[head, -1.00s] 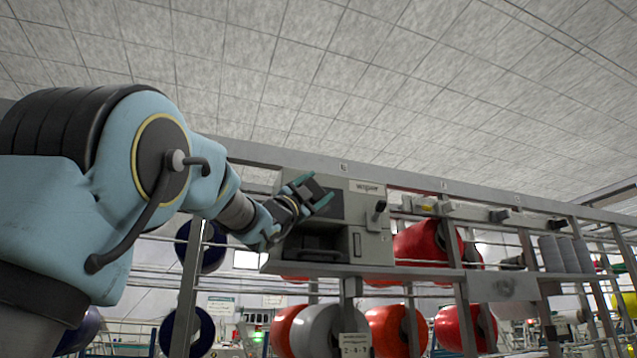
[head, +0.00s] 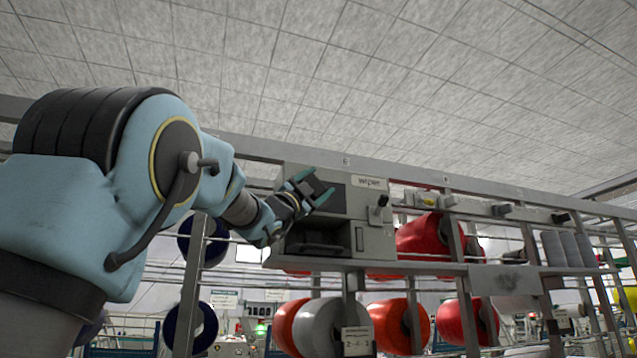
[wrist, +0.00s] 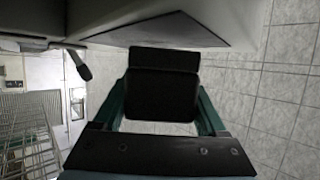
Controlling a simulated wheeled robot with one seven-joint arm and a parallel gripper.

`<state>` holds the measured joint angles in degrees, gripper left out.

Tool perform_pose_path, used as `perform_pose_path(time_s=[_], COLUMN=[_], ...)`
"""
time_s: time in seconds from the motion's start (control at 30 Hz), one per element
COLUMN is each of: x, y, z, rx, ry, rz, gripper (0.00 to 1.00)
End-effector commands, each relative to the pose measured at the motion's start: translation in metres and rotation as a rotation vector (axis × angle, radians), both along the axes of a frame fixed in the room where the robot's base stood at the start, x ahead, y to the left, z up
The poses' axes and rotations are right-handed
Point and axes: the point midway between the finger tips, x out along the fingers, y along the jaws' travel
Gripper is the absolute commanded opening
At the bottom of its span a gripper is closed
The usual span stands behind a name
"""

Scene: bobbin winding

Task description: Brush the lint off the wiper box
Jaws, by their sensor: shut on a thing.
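The wiper box (head: 372,238) is a grey case with a "wiper" label, mounted on the rack in the middle of the head view. Its front has a dark upper panel (head: 342,206), a dark recess (head: 312,243) and a black knob at the right. My gripper (head: 316,190) is at the upper left of its front, over the dark panel. In the wrist view, my gripper (wrist: 163,100) is shut on a black block (wrist: 162,88), which looks like a brush. The block is close to a dark panel (wrist: 160,30); contact is unclear. I cannot make out lint.
The metal rack (head: 470,203) runs across the view with rails and posts. Red spools (head: 425,238) stand right of the box, and red and grey spools (head: 322,328) hang below it. Dark blue spools sit left. The space above the rack is open up to the ceiling.

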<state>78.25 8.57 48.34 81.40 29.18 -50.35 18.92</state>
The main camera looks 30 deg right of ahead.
Motion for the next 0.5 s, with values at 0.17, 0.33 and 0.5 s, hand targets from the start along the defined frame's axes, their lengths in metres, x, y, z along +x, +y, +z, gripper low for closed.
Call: perform_pose_path(time_s=[0.17,0.33,0.5], x=[0.0034,0.0069,0.0102], y=[-0.0008,-0.0006,-0.0011], z=[0.0004,0.0004,0.0002], rx=[0.000,0.000,0.000], ry=[-0.001,0.000,0.001], rz=[0.001,0.001,0.001], gripper=[0.07,0.07,0.07])
